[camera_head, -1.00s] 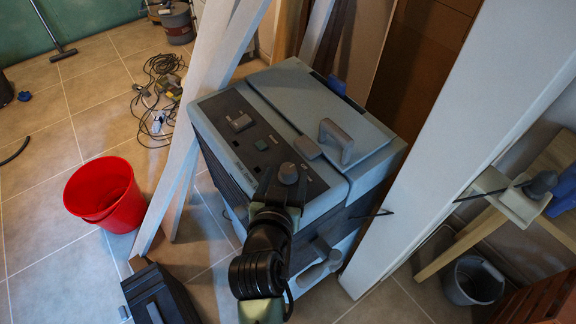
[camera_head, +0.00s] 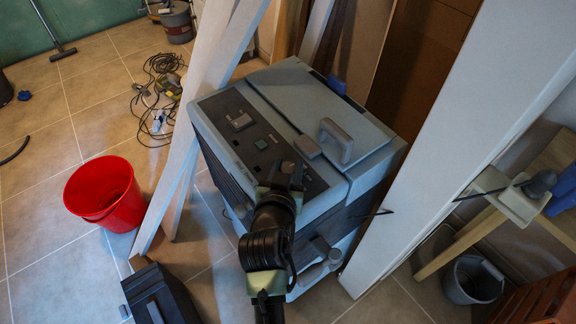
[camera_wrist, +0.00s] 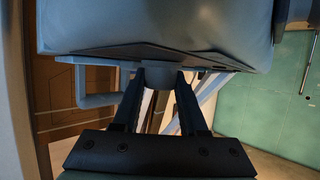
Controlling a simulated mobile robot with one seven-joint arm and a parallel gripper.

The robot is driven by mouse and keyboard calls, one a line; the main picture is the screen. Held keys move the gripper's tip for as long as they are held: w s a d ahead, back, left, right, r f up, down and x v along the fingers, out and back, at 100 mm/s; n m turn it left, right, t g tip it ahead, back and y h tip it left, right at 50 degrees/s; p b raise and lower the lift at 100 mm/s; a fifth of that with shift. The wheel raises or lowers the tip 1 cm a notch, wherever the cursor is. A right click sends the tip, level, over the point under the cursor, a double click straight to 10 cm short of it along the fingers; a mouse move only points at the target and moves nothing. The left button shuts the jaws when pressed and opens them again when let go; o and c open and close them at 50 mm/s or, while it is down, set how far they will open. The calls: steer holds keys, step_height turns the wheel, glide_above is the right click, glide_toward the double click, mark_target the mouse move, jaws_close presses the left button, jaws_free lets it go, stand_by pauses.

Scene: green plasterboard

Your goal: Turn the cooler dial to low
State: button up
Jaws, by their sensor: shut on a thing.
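The cooler (camera_head: 240,155) is a blue-grey box with a dark control panel on its top. Its dial (camera_wrist: 160,78) is a round knob near the panel's front right corner. My gripper (camera_wrist: 158,84) is shut on the dial, with one finger on each side of it in the wrist view. In the head view my gripper (camera_head: 286,174) reaches over the front edge of the panel and hides most of the dial. The dial's marks and setting cannot be read.
A grey lid handle (camera_head: 336,142) stands up right of the panel. White slanted beams flank the cooler, one left (camera_head: 193,120) and one right (camera_head: 450,140). A red bucket (camera_head: 104,194) stands on the floor at left. A dark box (camera_head: 160,293) lies at the lower front.

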jaws_close()
steer(key=shift+f+m+h+b, duration=0.15)
steer(key=shift+m+h+b, duration=0.15)
steer(key=shift+b, duration=0.4)
steer(key=m+h+b, duration=0.1)
steer(key=h+b, duration=0.1)
steer(key=b, duration=0.1)
steer(key=shift+a+f+m+g, duration=0.1)
steer(key=shift+f+m+g, duration=0.05)
steer(key=shift+m+g, duration=0.25)
steer(key=m+g+h+b, duration=0.1)
steer(key=m+h+b, duration=0.2)
steer(key=b, duration=0.1)
steer(key=shift+g, duration=0.3)
steer(key=shift+r+m+g+h+b, duration=0.25)
steer(key=shift+m+g+h+b, duration=0.65)
steer(key=shift+m+h+b, duration=0.2)
